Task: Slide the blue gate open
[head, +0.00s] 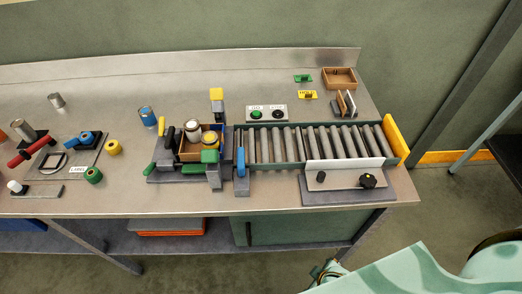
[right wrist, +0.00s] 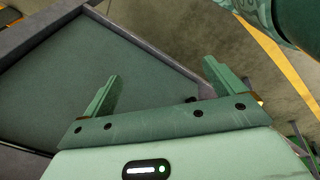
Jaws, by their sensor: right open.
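The blue gate (head: 241,162) stands upright at the left end of the roller conveyor (head: 310,143), above a small grey block. It appears to be across the conveyor's entry, between the rollers and a wooden box (head: 189,156) holding cans. My right gripper (right wrist: 158,88) is open and empty in the right wrist view, its two green fingers spread wide. In the head view my right arm comes in at the lower right, in front of the bench and well away from the gate. My left gripper is not in view.
A yellow end plate (head: 395,140) closes the conveyor's right end. A panel with black knobs (head: 345,179) stands at its front. A button box (head: 266,114) is behind. Tape rolls and tools lie on the left. The bench front edge is mostly clear.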

